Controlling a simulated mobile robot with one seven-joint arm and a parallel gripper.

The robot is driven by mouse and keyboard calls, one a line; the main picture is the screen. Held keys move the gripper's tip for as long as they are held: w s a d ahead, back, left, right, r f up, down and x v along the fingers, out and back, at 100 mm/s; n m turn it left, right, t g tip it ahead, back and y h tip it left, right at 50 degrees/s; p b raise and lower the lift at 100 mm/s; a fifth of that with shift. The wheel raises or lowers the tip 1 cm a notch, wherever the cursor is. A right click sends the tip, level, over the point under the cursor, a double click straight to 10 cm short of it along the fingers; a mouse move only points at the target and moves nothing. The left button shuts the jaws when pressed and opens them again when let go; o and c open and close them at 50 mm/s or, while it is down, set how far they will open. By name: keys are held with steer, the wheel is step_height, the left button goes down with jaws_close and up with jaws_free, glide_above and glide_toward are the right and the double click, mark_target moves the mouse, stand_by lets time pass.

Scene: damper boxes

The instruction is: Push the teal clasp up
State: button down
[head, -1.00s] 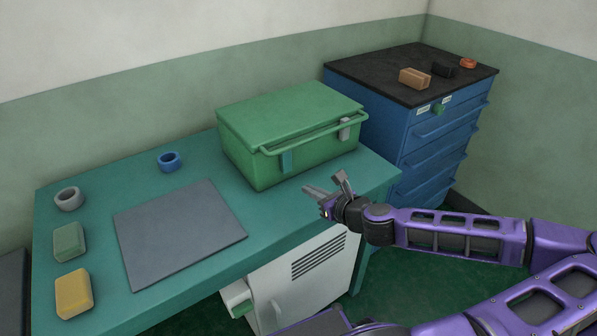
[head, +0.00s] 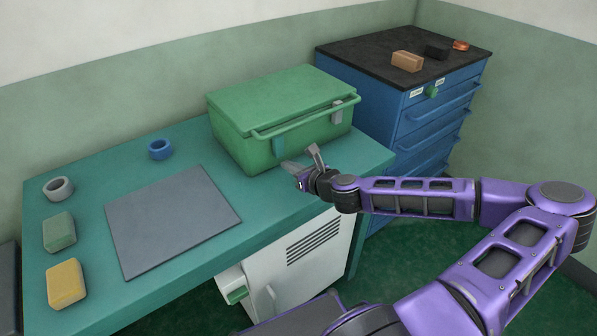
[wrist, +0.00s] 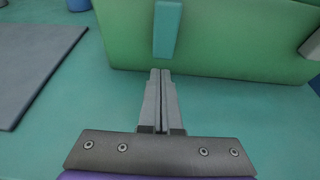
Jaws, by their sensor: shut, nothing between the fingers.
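The teal clasp (head: 278,146) hangs on the front of the green box (head: 240,150), left of the middle. In the wrist view the clasp (wrist: 167,30) is an upright teal strip on the box's front wall (wrist: 225,40). My gripper (head: 287,165) is in front of the box, just below and in front of the clasp. In the wrist view my gripper's fingers (wrist: 161,72) are together and empty, pointing at the clasp's lower end. A small gap shows between the fingertips and the clasp. The box's lid (head: 280,95) is down.
A green bar handle (head: 300,125) runs along the box front, near a grey clasp (head: 336,113) on the right. A dark mat (head: 172,220), a blue ring (head: 160,149) and two blocks lie left on the teal table (head: 205,255). A blue drawer cabinet (head: 385,105) stands behind right.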

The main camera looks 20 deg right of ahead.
mark_target(281, 151)
steer(key=shift+x, duration=1.35)
steer(key=shift+r, duration=0.1)
step_height(281, 151, up, 3)
steer(key=p, duration=0.3)
steer(key=shift+r, duration=0.25)
steer(key=shift+f, duration=0.1)
